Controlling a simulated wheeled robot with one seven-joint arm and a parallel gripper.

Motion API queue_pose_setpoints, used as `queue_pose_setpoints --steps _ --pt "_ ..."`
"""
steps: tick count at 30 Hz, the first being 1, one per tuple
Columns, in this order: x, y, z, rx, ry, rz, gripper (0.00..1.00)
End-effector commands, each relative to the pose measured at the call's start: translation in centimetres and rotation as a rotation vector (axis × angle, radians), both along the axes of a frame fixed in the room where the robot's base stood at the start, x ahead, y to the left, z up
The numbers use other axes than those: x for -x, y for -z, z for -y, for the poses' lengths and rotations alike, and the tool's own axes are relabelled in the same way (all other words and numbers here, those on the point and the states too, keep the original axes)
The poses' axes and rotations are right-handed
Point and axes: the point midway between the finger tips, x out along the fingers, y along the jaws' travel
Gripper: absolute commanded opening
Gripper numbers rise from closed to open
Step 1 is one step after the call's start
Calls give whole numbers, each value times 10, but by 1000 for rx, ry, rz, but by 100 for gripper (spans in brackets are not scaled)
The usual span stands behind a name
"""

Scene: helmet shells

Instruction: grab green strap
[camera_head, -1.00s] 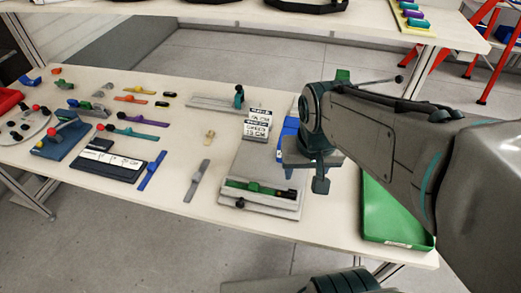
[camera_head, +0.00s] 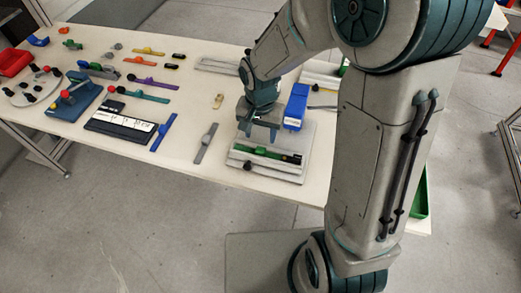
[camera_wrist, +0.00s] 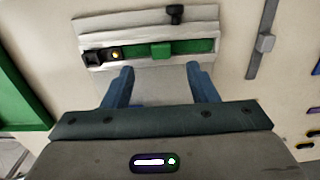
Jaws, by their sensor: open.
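The green strap (camera_head: 262,151) lies along a slot in a grey fixture (camera_head: 289,173) near the table's front edge. It also shows in the wrist view (camera_wrist: 193,46), with a raised green block at its middle and a dark end piece with a yellow dot at left. My gripper (camera_head: 259,132) is open and empty, pointing down over the fixture, just behind the strap. In the wrist view my two blue fingertips (camera_wrist: 159,70) are spread apart, with the strap beyond them and the green block roughly midway between. I see no contact with the strap.
A grey strap (camera_head: 206,143) lies left of the fixture and a blue strap (camera_head: 163,132) further left. A blue upright device (camera_head: 296,106) stands close to my gripper's right. A green tray (camera_wrist: 22,95) shows at the wrist view's left. A small knob (camera_wrist: 175,12) stands at the fixture's front.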

Motion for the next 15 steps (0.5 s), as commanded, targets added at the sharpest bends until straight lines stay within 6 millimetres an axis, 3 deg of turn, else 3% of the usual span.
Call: queue_pose_setpoints --steps 3,15 --pt "0 17 0 1 0 -4 53" --pt "-4 46 1 1 0 -4 53"
